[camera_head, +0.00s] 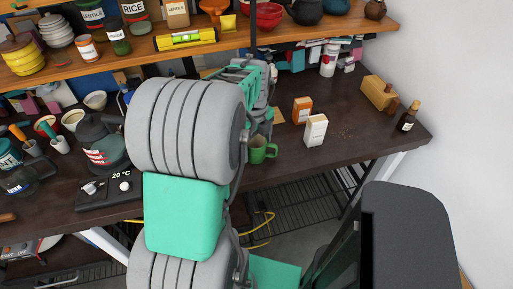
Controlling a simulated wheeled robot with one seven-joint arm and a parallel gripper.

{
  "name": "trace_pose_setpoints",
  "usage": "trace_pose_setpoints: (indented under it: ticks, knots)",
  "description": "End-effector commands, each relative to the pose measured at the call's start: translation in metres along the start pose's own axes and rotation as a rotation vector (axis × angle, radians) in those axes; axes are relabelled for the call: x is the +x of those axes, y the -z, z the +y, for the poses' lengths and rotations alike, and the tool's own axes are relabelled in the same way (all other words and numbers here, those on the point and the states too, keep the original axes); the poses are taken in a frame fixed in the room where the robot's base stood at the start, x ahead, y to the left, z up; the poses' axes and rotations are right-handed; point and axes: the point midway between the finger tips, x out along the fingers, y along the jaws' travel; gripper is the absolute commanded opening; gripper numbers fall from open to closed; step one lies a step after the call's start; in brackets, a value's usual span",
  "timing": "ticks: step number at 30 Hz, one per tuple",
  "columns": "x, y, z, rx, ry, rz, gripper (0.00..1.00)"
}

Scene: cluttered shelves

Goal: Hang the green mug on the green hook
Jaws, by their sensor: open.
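The green mug (262,150) stands on the dark worktop (350,130), near its front edge, just right of my large grey arm link. Its left side is close to or partly behind the link. My gripper (265,122) is just above and behind the mug, open and largely hidden by my arm. I cannot tell whether it touches the mug. I cannot make out the green hook; my arm covers much of the middle of the view.
An orange-brown box (302,110) and a white box (316,130) stand right of the mug. A dark bottle (408,117) stands near the right end. A loaded wooden shelf (300,37) runs above.

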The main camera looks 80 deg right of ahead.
Motion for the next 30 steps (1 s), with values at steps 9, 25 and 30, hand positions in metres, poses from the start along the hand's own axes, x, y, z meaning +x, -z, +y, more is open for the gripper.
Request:
trace_pose_setpoints:
  ticks: [9, 25, 30]
  knots:
    - [0.0157, -0.0005, 0.0005, -0.002, 0.001, -0.001, 0.86]
    - [0.0153, -0.0006, 0.0006, -0.003, 0.001, -0.001, 0.44]
    - [0.0153, -0.0006, 0.0006, -0.003, 0.001, -0.001, 0.30]
